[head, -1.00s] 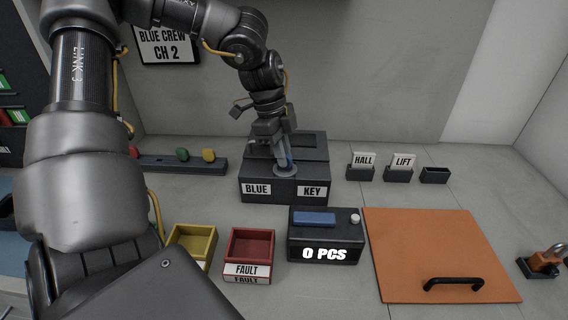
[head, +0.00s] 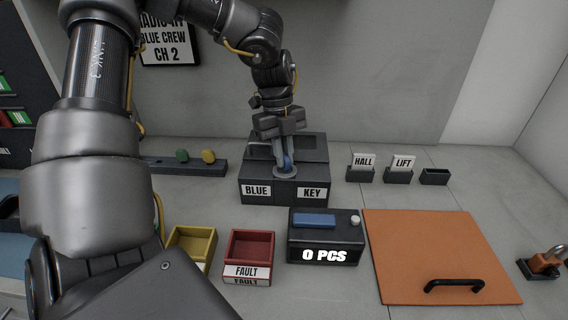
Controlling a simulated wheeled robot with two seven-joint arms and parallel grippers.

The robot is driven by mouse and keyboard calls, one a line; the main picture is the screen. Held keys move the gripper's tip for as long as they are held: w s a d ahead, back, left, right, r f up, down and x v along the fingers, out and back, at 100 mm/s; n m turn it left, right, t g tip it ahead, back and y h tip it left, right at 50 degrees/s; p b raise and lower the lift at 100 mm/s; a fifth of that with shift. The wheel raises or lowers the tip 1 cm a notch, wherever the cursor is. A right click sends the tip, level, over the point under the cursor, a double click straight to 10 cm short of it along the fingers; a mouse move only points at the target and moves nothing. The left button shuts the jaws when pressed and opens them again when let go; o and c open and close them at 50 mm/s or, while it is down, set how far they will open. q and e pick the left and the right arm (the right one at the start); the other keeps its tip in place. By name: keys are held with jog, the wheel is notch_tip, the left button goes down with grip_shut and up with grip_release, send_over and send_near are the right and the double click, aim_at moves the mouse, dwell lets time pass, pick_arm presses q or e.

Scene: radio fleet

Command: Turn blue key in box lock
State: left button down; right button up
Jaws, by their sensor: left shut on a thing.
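The dark lock box (head: 314,177) with the labels BLUE and KEY stands at the back middle of the counter. A round grey lock collar (head: 285,174) sits on its top near the front. The blue key (head: 288,162) stands upright in the collar, and only a small blue part of it shows. My left gripper (head: 284,155) reaches down from above and is shut on the key. Its fingers hide most of the key. My right gripper is not in view.
A dark counter unit (head: 325,257) reading 0 PCS stands in front of the box. A red FAULT tray (head: 249,244) and a yellow tray (head: 191,244) lie left of it. An orange panel (head: 430,250) lies at right. HALL (head: 363,161) and LIFT (head: 403,164) cards stand at back right.

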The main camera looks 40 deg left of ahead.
pick_arm(q)
jog(key=m+g, duration=0.1)
jog(key=m, duration=0.4)
jog(key=shift+w+m+y, duration=0.1)
jog(key=shift+m+y, duration=0.2)
jog(key=shift+m, duration=0.1)
